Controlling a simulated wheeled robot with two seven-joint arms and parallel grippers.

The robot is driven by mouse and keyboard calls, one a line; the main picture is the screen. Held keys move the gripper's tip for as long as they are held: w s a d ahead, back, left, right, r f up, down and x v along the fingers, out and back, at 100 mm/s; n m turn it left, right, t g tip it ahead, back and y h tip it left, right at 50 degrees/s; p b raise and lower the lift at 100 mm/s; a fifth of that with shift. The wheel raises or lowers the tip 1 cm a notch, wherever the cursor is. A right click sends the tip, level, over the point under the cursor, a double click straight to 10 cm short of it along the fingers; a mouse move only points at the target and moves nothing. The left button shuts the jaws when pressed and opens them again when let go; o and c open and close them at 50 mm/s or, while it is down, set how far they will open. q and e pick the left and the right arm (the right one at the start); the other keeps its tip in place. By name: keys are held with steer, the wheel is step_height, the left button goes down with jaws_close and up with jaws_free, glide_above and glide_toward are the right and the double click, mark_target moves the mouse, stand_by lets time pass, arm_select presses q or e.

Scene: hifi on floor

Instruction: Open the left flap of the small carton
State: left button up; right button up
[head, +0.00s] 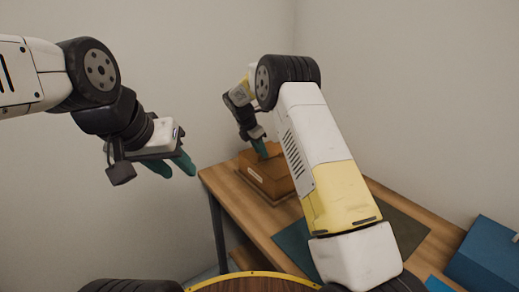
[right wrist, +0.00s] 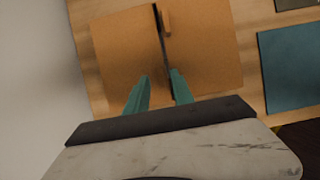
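The small carton (head: 277,186) is brown and stands on the wooden table near its far left end. In the right wrist view its top shows a left flap (right wrist: 122,48) and a right flap (right wrist: 207,45), with a narrow dark gap between them and a small tab at that gap. Both flaps look nearly flat. My right gripper (right wrist: 160,76) is over the carton's near edge, its teal fingers apart and nothing seen between them. I cannot tell if they touch the carton. My left gripper (head: 171,166) hangs left of the table, fingers apart and empty.
The wooden table (head: 232,203) has a teal mat (right wrist: 290,65) right of the carton. A dark mat (head: 402,230) lies further right. A blue box (head: 487,258) is at the far right. Walls stand close behind the table and left of the carton.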

steer(key=shift+x, duration=0.85)
steer(key=shift+s, duration=0.1)
jaws_close()
stand_by(0.7)
